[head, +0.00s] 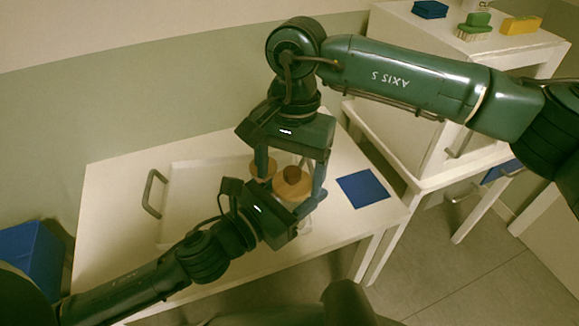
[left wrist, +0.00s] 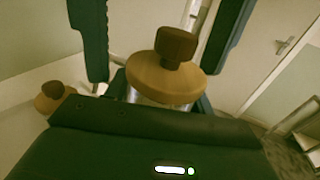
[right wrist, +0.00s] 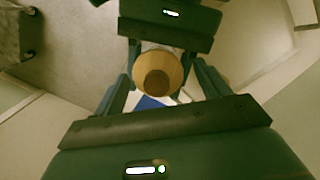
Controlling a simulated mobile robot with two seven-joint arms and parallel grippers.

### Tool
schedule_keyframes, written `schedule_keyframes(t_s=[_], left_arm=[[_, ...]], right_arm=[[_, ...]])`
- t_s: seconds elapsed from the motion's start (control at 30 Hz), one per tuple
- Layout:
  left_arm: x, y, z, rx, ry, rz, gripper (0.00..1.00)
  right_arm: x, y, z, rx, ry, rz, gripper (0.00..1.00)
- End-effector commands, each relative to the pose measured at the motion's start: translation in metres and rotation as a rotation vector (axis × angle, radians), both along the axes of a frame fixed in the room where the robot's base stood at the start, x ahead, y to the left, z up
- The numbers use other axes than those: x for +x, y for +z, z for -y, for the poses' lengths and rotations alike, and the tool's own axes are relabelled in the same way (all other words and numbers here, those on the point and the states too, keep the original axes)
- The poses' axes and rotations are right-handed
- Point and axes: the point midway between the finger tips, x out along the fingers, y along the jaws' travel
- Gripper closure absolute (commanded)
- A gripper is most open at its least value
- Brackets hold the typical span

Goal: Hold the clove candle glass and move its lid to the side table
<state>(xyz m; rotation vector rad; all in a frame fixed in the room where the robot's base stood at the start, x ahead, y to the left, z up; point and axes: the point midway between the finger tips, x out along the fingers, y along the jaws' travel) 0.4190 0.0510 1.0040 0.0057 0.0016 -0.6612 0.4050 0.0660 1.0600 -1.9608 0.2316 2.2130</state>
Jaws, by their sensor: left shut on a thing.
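The clove candle glass (left wrist: 150,97) stands upright between my left gripper's fingers in the left wrist view. My left gripper (head: 278,208) is shut on this glass, low at its side. Its round wooden lid (head: 292,186) with a dark brown knob sits on top. The lid also shows in the left wrist view (left wrist: 165,82) and the right wrist view (right wrist: 158,72). My right gripper (head: 292,178) points down from above, its fingers open on either side of the lid, with small gaps visible. Most of the glass is hidden in the head view.
A second wooden-lidded jar (head: 262,168) stands just behind. A white tray (head: 185,215) with a grey handle (head: 153,193) lies on the white table (head: 110,200). A blue square mat (head: 362,189) lies to the right. A white cabinet (head: 400,140) stands behind it; a blue bin (head: 30,255) is at left.

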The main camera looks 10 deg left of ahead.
Motion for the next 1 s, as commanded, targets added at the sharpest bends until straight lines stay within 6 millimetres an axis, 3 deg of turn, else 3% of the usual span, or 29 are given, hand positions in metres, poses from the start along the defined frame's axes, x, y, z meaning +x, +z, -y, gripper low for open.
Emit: schedule_keyframes(t_s=[0.53,1.0], left_arm=[[-0.0011,0.0015,0.0016,-0.003,-0.005,0.003,1.00],[-0.0021,0.0022,0.0028,-0.005,-0.009,0.003,1.00]], right_arm=[[-0.0001,0.0010,-0.0015,0.005,0.000,0.001,0.70],[0.0005,0.0009,-0.0006,0.003,0.000,0.002,0.70]])
